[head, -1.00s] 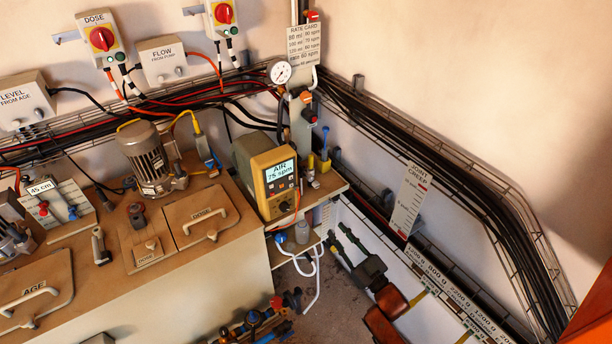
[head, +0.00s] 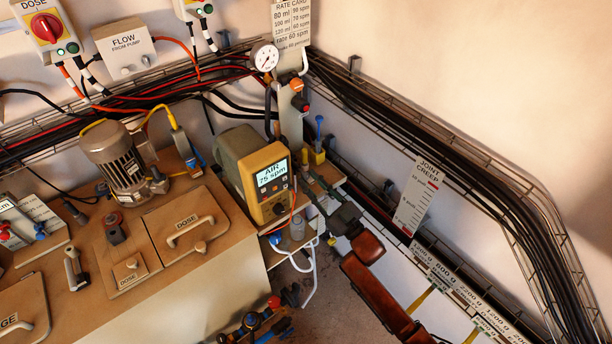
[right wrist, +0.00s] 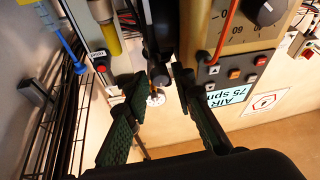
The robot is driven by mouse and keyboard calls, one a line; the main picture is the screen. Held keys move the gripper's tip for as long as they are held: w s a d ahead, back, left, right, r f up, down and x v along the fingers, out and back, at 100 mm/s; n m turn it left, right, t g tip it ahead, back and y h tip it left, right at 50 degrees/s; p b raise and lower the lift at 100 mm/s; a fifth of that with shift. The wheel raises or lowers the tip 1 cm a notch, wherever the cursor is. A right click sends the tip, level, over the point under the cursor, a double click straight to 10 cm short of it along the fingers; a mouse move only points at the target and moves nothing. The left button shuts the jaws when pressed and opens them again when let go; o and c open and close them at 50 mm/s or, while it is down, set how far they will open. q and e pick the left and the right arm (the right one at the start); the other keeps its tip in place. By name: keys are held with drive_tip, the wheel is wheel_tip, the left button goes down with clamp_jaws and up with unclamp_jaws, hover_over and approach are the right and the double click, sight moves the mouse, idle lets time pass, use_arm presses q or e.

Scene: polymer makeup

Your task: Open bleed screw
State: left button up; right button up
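The dosing pump has a yellow control face (head: 267,182) reading "AIR 75 spm"; it also shows upside down in the right wrist view (right wrist: 235,60). My right gripper (head: 316,184) is just right of the pump, its green fingers pointing toward the pump's side. In the right wrist view my right gripper (right wrist: 161,80) is open, fingers apart, with a dark pump-side part (right wrist: 160,35) beyond and between the tips. Contact cannot be told. I cannot pick out the bleed screw for certain; it may be among the dark parts there. My left gripper is out of view.
A yellow fitting (right wrist: 106,38) and a blue-topped rod (right wrist: 62,42) stand close beside the right fingers. A pressure gauge (head: 265,57) is above the pump. Cable trays line the walls.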

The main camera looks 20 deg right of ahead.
sight(303, 173)
drive_tip(key=shift+w+a+r, duration=0.2)
drive_tip(key=shift+w+a, duration=0.1)
drive_tip(key=shift+w, duration=0.2)
drive_tip(key=shift+w+a+r, duration=0.15)
drive_tip(key=shift+w, duration=0.1)
drive_tip(key=shift+w+r, duration=0.1)
drive_tip(key=shift+w, duration=0.1)
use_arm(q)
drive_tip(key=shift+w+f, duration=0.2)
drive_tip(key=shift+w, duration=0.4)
use_arm(e)
clamp_jaws()
